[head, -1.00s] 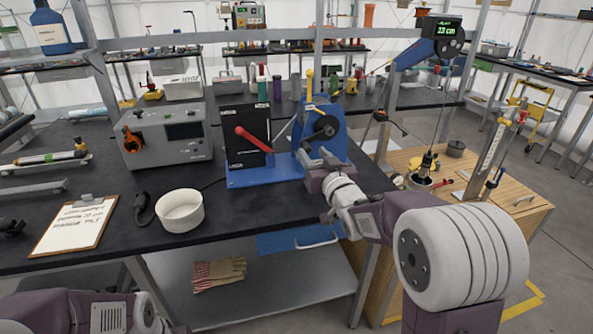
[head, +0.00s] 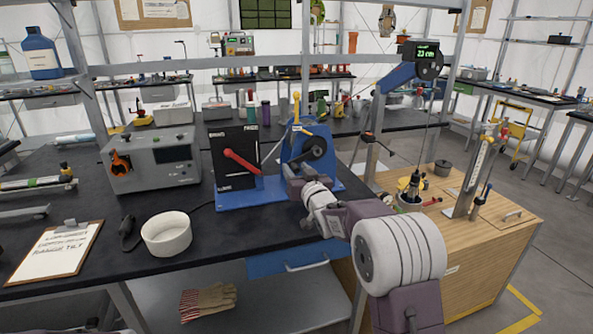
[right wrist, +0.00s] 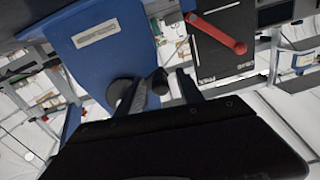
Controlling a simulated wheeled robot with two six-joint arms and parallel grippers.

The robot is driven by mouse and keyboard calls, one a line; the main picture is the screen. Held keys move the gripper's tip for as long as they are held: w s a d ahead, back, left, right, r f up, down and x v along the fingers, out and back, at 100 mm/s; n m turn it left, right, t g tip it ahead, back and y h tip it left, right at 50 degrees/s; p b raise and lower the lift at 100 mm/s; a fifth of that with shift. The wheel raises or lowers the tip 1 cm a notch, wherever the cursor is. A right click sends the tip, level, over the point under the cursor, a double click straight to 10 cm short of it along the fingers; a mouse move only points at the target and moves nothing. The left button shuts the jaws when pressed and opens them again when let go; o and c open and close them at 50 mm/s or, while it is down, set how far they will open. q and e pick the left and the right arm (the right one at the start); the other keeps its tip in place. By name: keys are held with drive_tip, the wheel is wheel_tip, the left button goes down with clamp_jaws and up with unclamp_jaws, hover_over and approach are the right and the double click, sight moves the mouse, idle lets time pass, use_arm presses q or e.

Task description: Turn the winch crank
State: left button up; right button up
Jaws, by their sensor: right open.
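The winch (head: 297,140) is a blue housing on a blue base plate on the black bench, with a black crank (head: 317,148) on its near face. In the right wrist view the blue housing (right wrist: 105,45) fills the upper left, and the crank's dark knob (right wrist: 160,80) shows between the finger tips. My right gripper (head: 290,172) is open just below and in front of the crank in the head view; its fingers also show in the right wrist view (right wrist: 160,92). Whether a finger touches the crank I cannot tell. My left gripper is out of view.
A black box with a red lever (head: 240,158) stands left of the winch on the same base. A grey instrument (head: 150,160), a white bowl (head: 166,234) and a clipboard (head: 55,252) lie further left. A wooden cabinet (head: 480,235) stands right of the bench.

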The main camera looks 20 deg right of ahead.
clamp_jaws()
idle(1.4)
